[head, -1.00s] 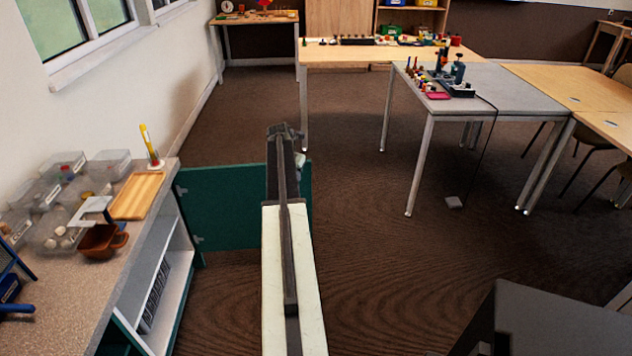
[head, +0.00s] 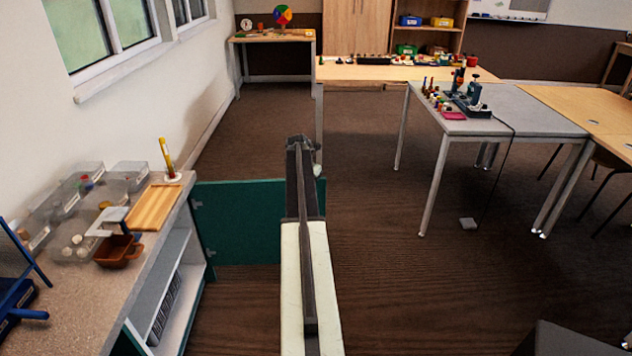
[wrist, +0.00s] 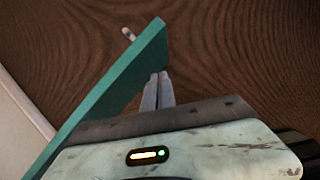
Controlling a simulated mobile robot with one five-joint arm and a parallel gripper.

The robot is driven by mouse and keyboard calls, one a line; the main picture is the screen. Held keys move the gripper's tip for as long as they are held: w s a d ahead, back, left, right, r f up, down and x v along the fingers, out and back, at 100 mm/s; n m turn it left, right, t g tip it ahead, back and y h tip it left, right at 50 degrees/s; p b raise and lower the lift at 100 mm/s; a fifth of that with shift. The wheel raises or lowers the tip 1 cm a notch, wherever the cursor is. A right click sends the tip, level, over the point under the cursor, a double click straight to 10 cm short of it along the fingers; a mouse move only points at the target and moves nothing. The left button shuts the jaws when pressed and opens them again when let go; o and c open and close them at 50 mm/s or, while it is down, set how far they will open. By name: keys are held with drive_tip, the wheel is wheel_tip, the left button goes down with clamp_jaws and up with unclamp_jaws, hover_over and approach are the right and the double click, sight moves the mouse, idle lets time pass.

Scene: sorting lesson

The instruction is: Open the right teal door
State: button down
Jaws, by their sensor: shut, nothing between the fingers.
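The teal door (head: 240,222) stands swung out from the far end of the low cabinet at left, hinged at its left edge, with the shelves beside it exposed. My arm crosses in front of its right part. My gripper (head: 301,143) is at the door's free end in the head view. In the wrist view my gripper (wrist: 160,78) is shut and empty, its fingers close beside the face of the teal door (wrist: 108,96). I cannot tell whether they touch it. A small pale handle (wrist: 128,34) shows on the door's other side.
The cabinet top (head: 75,305) holds clear bins, a wooden tray (head: 155,207) and a brown scoop (head: 118,251). A grey table (head: 505,108) stands at right. Brown floor lies open between the door and the table.

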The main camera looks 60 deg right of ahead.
drive_tip(key=s+a+r+p, duration=0.4)
drive_tip(key=a+r+p, duration=0.2)
drive_tip(key=r+p, duration=0.3)
drive_tip(key=shift+r, duration=0.2)
drive_tip(key=shift+d, duration=0.1)
